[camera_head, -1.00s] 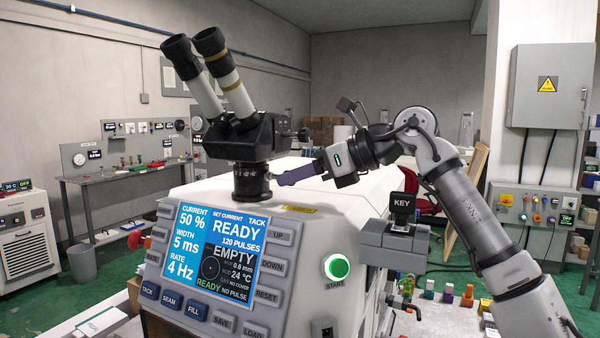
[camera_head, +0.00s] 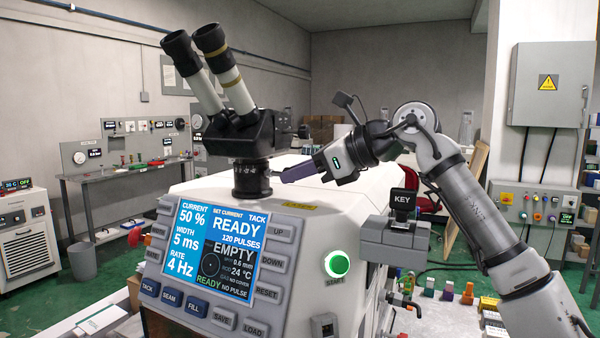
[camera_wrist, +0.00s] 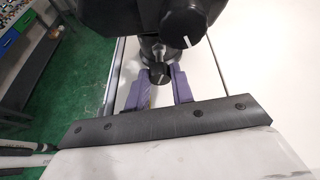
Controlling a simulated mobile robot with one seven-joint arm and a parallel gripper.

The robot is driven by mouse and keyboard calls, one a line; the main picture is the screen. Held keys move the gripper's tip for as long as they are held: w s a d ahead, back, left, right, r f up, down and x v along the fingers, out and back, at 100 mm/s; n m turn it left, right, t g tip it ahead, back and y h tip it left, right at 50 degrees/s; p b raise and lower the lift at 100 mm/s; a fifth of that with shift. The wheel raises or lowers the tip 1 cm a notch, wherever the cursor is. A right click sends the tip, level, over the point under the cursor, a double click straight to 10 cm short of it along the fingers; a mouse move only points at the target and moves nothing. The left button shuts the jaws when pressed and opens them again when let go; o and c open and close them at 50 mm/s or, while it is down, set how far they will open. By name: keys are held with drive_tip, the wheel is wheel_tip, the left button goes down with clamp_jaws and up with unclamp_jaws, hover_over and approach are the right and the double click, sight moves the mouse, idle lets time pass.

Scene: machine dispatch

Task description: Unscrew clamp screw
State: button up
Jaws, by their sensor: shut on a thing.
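The clamp screw (camera_wrist: 159,74) is a small dark knob on the microscope's neck. In the wrist view it sits between the purple fingertips of my gripper (camera_wrist: 160,80), which are shut on it. In the head view my gripper (camera_head: 283,176) reaches in from the right, and its tips meet the right side of the dark ring (camera_head: 250,178) under the microscope head (camera_head: 240,135). The screw itself is hidden or too small to make out there. The microscope stands upright on the white machine (camera_head: 300,220).
The microscope head with a dark knob (camera_wrist: 184,24) overhangs close above my fingers. The machine's flat white top lies beneath. A key switch block (camera_head: 400,225) stands right of the screen, below my arm. A grey cabinet (camera_head: 549,85) hangs on the right wall.

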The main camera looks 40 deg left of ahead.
drive_tip(key=shift+s+n+t+y+b, duration=0.15)
drive_tip(key=shift+n+t+y+b, duration=0.15)
drive_tip(key=shift+n+t+b, duration=0.8)
drive_tip(key=shift+n+p, duration=0.4)
drive_tip(key=shift+p, duration=0.05)
drive_tip(key=o, duration=1)
drive_tip(key=shift+d, duration=0.1)
drive_tip(key=b+v, duration=0.2)
drive_tip(key=v, duration=1.1)
drive_tip(key=shift+d, duration=0.35)
drive_tip(key=shift+r, duration=0.15)
